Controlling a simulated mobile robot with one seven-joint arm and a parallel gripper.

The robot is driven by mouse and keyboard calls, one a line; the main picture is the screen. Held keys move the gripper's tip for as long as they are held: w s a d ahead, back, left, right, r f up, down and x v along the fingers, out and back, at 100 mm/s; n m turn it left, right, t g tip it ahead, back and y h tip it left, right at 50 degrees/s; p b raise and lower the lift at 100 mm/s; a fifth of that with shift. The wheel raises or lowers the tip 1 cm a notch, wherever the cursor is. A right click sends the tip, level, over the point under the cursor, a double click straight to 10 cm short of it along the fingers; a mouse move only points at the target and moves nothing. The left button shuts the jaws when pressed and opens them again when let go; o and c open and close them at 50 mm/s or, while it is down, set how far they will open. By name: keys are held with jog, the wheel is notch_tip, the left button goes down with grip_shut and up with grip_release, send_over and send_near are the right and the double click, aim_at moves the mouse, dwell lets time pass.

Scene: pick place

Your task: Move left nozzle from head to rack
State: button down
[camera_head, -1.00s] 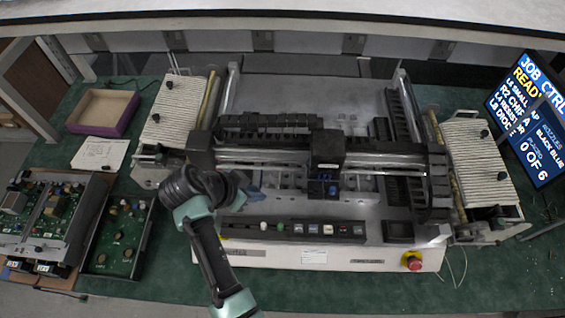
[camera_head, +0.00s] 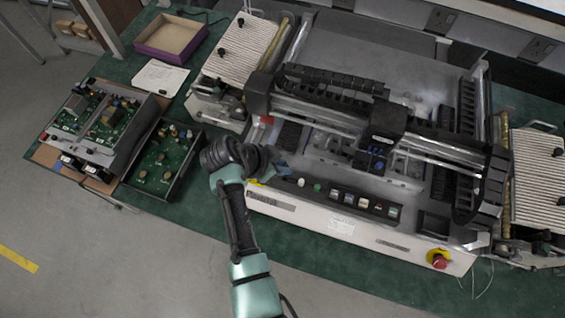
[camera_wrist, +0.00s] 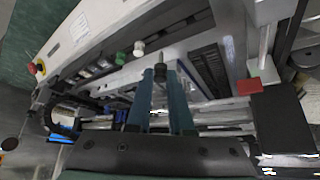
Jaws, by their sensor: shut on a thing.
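My gripper (camera_head: 284,170) is at the left front of the machine, close to the left end of the front rack (camera_head: 340,199). In the wrist view, its two blue fingers (camera_wrist: 160,73) are close together, shut on a small greyish nozzle (camera_wrist: 160,68) that is mostly hidden between the tips. The rack is a dark strip with a white knob (camera_head: 301,182), a green knob (camera_head: 317,187) and several others. The head (camera_head: 383,125) is a dark block on the gantry, right of and behind my gripper, with blue parts (camera_head: 376,160) beneath it.
Open green circuit boards (camera_head: 160,157) lie left of the arm. A purple-edged box (camera_head: 171,37) and paper (camera_head: 160,77) lie at the back left. A red emergency button (camera_head: 439,259) is at the machine's front right. The gantry rail spans behind my gripper.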

aim_at(282, 180)
jog(key=shift+f+b, duration=2.15)
jog(key=shift+f, duration=0.45)
jog(key=shift+f, duration=0.1)
jog(key=c, duration=0.7)
grip_release()
jog(key=shift+c, duration=0.2)
jog(key=c, duration=0.3)
jog(key=shift+c, duration=0.2)
notch_tip(282, 180, up, 7)
jog(key=p, duration=0.5)
jog(key=shift+p, duration=0.3)
